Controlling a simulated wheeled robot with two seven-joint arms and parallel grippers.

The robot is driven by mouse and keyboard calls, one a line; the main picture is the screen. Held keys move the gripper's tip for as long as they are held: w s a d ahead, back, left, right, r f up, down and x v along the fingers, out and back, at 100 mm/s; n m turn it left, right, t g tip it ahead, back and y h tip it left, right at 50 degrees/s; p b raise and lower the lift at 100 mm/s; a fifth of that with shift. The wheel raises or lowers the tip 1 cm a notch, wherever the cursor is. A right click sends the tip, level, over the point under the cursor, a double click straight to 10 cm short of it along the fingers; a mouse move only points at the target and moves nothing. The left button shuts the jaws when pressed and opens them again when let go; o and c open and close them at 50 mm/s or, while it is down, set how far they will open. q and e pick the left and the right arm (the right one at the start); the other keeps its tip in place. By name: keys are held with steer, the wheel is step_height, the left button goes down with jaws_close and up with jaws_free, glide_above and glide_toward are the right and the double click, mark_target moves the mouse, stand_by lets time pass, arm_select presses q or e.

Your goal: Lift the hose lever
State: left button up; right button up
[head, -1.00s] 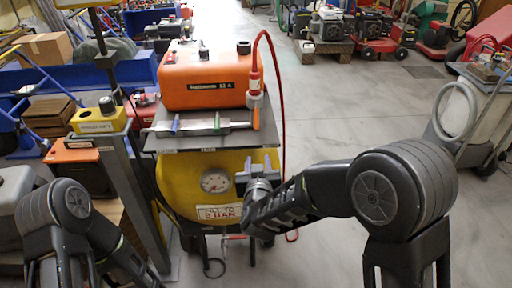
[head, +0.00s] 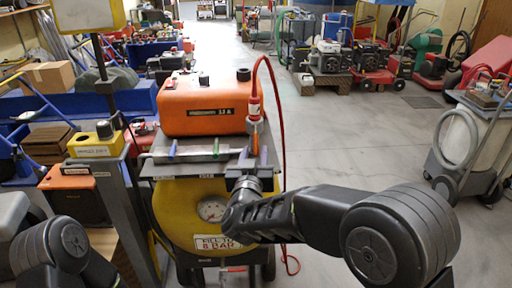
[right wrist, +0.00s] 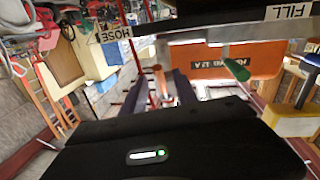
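The hose lever, a short orange handle (head: 255,143), stands at the right end of the metal bar (head: 195,153) on the grey shelf. In the right wrist view the orange lever (right wrist: 160,80) shows between my two dark fingers, close to the HOSE label (right wrist: 113,33). My right gripper (head: 251,163) is at the shelf's front edge, just below and in front of the lever. Its fingers (right wrist: 160,92) are apart, one on each side of the lever; I cannot tell whether they touch it. My left gripper is out of view; only my left arm shows at lower left.

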mark_target(256, 149)
steer(key=shift+w+d, duration=0.2)
steer(key=shift+w, duration=0.7)
steer(key=shift+w+d, duration=0.15)
steer(key=shift+w, duration=0.7)
jaws_close()
